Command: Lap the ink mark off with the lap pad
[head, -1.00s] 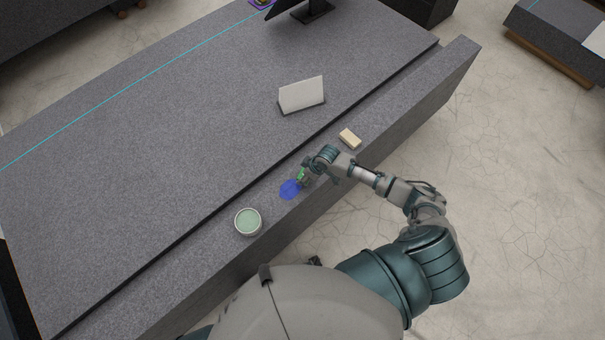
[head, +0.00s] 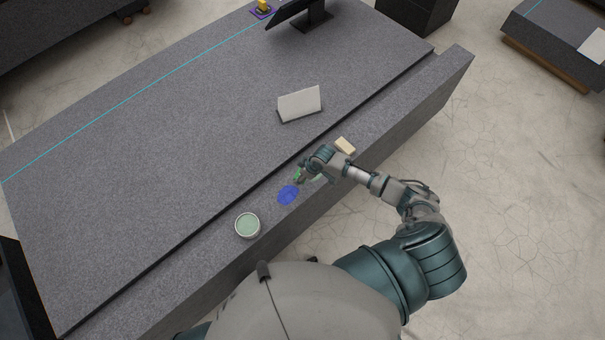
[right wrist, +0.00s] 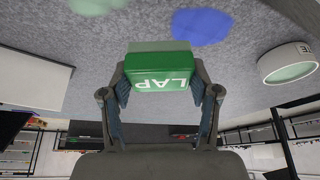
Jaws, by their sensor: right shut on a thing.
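The blue ink mark (head: 288,194) lies on the front granite ledge in the head view. It also shows at the top of the right wrist view (right wrist: 201,26). My right gripper (head: 303,174) is just up and right of the mark. In the right wrist view my right gripper (right wrist: 160,92) is shut on the green lap pad (right wrist: 160,72), lettered LAP. The pad is beside the mark in the picture; whether it touches the granite I cannot tell. My left gripper is not in view.
A round tin with pale green contents (head: 247,225) stands left of the mark on the ledge. A cream block (head: 345,146) lies right of my gripper. A white sign (head: 299,104) stands on the main bed, and a dark groove (head: 190,245) runs behind the ledge.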

